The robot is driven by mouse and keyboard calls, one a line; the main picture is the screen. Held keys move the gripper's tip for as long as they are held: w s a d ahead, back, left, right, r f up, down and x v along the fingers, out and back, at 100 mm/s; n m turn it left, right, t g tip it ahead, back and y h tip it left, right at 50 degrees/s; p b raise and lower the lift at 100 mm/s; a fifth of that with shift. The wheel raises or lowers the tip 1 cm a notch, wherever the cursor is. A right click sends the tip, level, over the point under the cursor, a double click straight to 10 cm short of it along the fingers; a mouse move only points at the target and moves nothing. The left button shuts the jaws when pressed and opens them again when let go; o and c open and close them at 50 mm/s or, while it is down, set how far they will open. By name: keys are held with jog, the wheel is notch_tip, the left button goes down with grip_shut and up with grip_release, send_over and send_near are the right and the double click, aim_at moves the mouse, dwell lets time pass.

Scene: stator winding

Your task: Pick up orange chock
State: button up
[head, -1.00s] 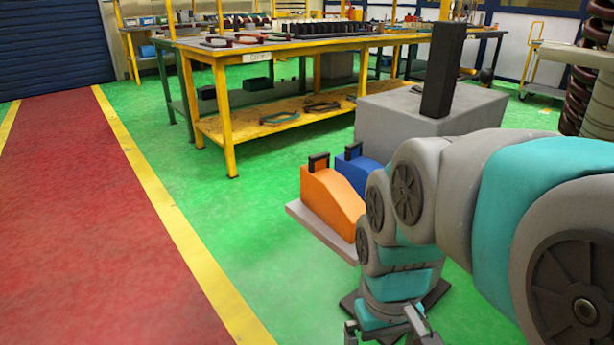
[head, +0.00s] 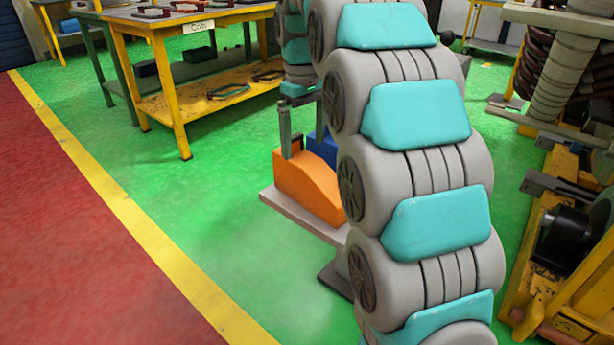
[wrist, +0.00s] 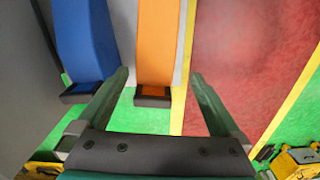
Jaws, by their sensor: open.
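The orange chock (head: 308,186) is a wedge with a dark handle at its tall end, resting on a grey platform (head: 300,220). In the wrist view the orange chock (wrist: 157,45) lies ahead between my two fingers, with its dark handle (wrist: 153,97) nearest. My gripper (wrist: 162,78) is open and empty, its fingers to either side of the chock's handle end. In the head view my gripper (head: 293,125) is above and around the handle end, partly hidden by my arm. I cannot tell whether the fingers touch the handle.
A blue chock (head: 322,146) stands close beside the orange one; it also shows left of it in the wrist view (wrist: 86,40). A yellow workbench (head: 165,115) stands behind. Yellow machinery (head: 560,270) is at the right. Green floor to the left is clear.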

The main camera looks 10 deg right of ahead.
aim_at(309, 161)
jog(key=shift+w+r, duration=0.15)
jog(key=shift+w, duration=0.25)
notch_tip(309, 161, down, 2)
jog(key=shift+f, duration=0.1)
jog(key=shift+s+d+f, duration=0.2)
jog(key=shift+f, duration=0.4)
jog(key=shift+s+d+f, duration=0.15)
jog(key=shift+s+f, duration=0.05)
jog(key=shift+f, duration=0.35)
jog(key=shift+s+d+f+p, duration=0.15)
jog(key=shift+f+p, duration=0.2)
jog(key=shift+f, duration=1.35)
jog(key=shift+c, duration=0.4)
jog(key=c, duration=1.4)
jog(key=shift+r, duration=0.1)
